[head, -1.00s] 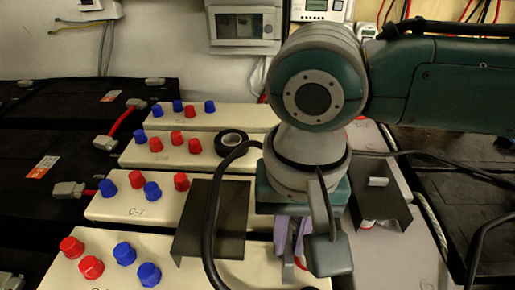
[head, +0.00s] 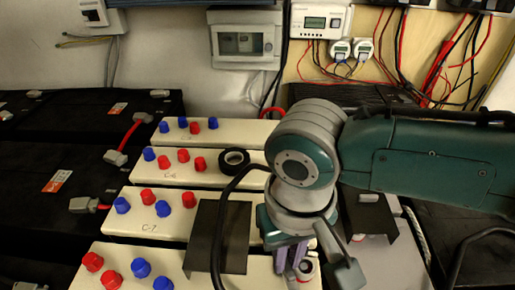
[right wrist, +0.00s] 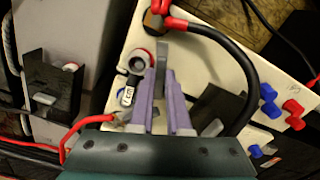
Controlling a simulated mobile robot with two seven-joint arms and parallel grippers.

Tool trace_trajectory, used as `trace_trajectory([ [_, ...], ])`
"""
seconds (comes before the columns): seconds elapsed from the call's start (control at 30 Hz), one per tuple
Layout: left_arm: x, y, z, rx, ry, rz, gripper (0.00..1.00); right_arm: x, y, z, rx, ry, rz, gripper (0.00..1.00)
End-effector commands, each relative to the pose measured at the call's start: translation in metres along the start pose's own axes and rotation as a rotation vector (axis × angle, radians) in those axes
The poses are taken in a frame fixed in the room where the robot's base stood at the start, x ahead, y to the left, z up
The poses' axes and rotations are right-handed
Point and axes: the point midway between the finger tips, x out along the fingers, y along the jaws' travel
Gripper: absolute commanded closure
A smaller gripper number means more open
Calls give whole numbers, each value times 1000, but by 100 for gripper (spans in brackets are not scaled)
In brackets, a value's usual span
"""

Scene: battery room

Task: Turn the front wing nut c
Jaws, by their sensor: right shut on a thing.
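My right gripper (head: 292,260) is low over the front cream battery case (head: 235,268). My left gripper is in neither view.
Black brackets (head: 218,236) stand on both sides. Several red and blue caps (head: 140,268) line the cases at left. A black tape roll (head: 234,161) lies behind.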

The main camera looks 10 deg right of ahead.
Motion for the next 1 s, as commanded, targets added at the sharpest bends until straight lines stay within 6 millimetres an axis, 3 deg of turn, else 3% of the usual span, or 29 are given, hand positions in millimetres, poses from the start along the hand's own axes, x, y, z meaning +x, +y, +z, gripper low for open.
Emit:
trace_trajectory([
  [0.03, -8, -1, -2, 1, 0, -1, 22, -4, -1, 1, -43, -4, -1, 100],
  [0.3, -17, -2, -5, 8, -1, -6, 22, -2, 0, 0, -301, -2, -3, 100],
  [1.0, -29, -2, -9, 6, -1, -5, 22, -1, 3, -2, -952, 1, -2, 100],
])
